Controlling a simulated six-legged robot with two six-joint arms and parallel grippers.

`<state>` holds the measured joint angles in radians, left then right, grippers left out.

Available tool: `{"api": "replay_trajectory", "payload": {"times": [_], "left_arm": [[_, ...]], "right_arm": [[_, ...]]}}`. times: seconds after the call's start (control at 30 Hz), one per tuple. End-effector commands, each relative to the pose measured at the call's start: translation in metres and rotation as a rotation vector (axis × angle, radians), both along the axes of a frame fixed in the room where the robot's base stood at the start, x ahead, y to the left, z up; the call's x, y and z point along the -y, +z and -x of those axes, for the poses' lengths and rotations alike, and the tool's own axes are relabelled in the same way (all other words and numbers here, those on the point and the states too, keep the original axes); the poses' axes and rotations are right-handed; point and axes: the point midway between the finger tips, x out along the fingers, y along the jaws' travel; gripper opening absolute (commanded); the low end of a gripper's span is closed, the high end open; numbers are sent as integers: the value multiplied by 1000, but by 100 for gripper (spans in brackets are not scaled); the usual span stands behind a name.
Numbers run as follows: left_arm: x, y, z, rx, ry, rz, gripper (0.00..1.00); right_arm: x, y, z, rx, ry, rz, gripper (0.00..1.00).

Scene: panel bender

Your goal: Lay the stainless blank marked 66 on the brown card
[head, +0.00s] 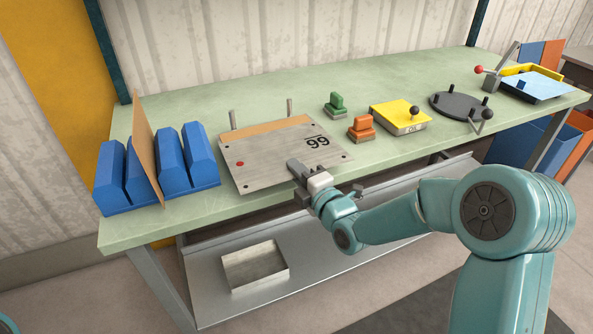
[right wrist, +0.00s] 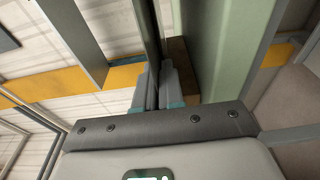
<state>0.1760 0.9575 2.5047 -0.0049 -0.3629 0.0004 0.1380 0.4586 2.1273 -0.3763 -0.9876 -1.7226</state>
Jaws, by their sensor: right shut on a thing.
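The stainless blank (head: 270,165) is a grey sheet with a red dot at its left and two digits with a line along their far side, which read as 66 upside down. It lies flat or nearly flat over the brown card (head: 262,132), which shows only as a strip behind its far edge. I cannot tell whether the two touch. My right gripper (head: 303,170) is shut on the blank's front edge. In the right wrist view the fingers (right wrist: 158,85) close on a thin edge. My left gripper is not in view.
Two grey pegs (head: 233,119) stand behind the card. A blue rack (head: 190,160) with an upright brown sheet (head: 146,140) is at left. Green (head: 337,106) and orange (head: 361,128) blocks, a yellow block (head: 400,118) and a dark round fixture (head: 460,105) stand at right.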

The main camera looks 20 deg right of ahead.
Motion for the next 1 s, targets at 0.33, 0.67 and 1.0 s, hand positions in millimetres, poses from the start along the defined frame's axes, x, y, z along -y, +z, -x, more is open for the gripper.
{"api": "replay_trajectory", "payload": {"times": [0.33, 0.67, 1.0], "left_arm": [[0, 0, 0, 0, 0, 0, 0], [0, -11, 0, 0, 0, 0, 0], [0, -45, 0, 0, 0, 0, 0]], "right_arm": [[0, -1, 0, -3, 0, 0, 37], [9, -3, 39, -1, -3, 0, 37], [23, -7, 121, 10, -2, 2, 37]]}}
